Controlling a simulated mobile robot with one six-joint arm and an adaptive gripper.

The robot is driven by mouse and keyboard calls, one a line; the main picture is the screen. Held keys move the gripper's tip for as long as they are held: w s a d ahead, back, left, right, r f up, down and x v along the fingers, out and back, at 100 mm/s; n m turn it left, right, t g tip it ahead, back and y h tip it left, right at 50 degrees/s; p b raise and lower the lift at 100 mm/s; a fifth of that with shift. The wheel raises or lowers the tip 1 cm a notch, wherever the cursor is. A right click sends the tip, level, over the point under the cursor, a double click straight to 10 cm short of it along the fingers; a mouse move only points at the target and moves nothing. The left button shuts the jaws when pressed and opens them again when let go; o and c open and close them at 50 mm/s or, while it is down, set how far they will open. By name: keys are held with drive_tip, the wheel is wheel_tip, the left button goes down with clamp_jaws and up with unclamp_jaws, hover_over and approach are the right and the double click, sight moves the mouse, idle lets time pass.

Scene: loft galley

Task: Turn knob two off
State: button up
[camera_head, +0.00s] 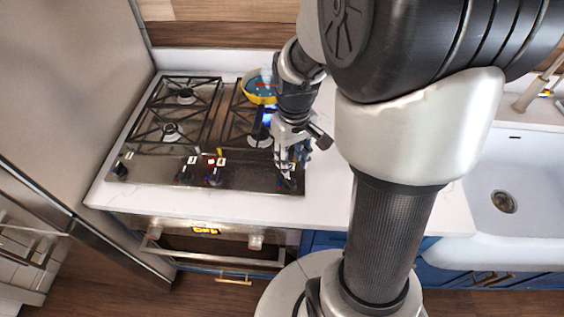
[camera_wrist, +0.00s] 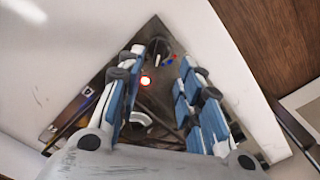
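The cooktop (camera_head: 150,182) has several black knobs along its front edge, including a far-left knob (camera_head: 120,169), a middle knob (camera_head: 184,173) and another knob (camera_head: 215,177). Small label plates stand behind some knobs; one shows red (camera_head: 211,160). I cannot read which is number two. My gripper (camera_head: 290,168) is over the cooktop's front right corner, partly hiding a knob there. In the wrist view my gripper (camera_wrist: 160,60) is open, its blue-padded fingers apart. A dark knob (camera_wrist: 159,49) shows between the fingertips, with a lit red spot (camera_wrist: 146,80) near it. Contact cannot be told.
A yellow-rimmed pan (camera_head: 258,88) sits on the back right burner, just behind my wrist. A blue glow shows by the right burners. The oven handle (camera_head: 210,258) runs below the cooktop. White counter (camera_head: 330,205) lies to the right, then a sink (camera_head: 515,190).

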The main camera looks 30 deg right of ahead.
sight(291, 181)
wheel_tip(291, 181, down, 8)
drive_tip(key=shift+f+b, duration=0.15)
drive_tip(key=shift+b, duration=1.1)
clamp_jaws()
